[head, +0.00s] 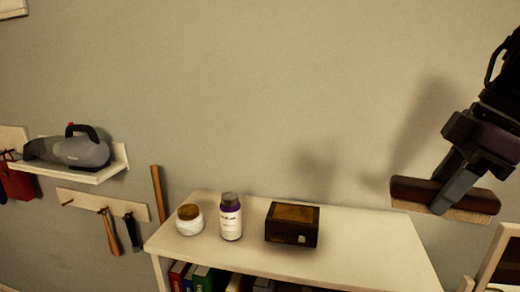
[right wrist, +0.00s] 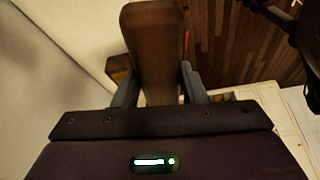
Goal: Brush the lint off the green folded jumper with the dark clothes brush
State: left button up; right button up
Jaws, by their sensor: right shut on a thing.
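The dark brown clothes brush (head: 411,189) is in the head view at the right, with pale bristles along its underside. My right gripper (head: 448,196) is shut on it and holds it in the air, above the right end of the white shelf unit. In the right wrist view the brush's brown back (right wrist: 153,45) stands between the two fingers of my right gripper (right wrist: 160,88). The green folded jumper is in neither view. My left gripper is not in view.
A white shelf unit (head: 378,250) stands against the wall, bearing a white jar (head: 189,223), a purple-labelled bottle (head: 231,220) and a dark wooden box (head: 292,236). A grey handheld vacuum (head: 75,150) sits on a wall shelf. A framed item (head: 500,262) stands at lower right.

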jog(key=w+a+f+m+t+h, duration=0.1)
jog(key=w+a+f+m, duration=0.1)
jog(key=f, duration=0.4)
jog(key=w+a+f+m+h, duration=0.1)
jog(key=w+a+f+m, duration=0.1)
jog(key=w+f+m, duration=0.2)
jog(key=w+a+f+m+t+h, duration=0.1)
jog(key=w+f+m, duration=0.2)
jog(key=f+m, duration=0.3)
jog(key=shift+w+a+f+t+h, duration=0.1)
jog(key=shift+a+f+t+h, duration=0.1)
jog(key=shift+f, duration=0.3)
jog(key=shift+a+f+t+h, duration=0.1)
jog(key=shift+a+f, duration=0.1)
jog(key=shift+f, duration=0.25)
jog(key=shift+w+a+f+m, duration=0.25)
jog(key=shift+f+m, duration=0.15)
jog(key=shift+m, duration=0.2)
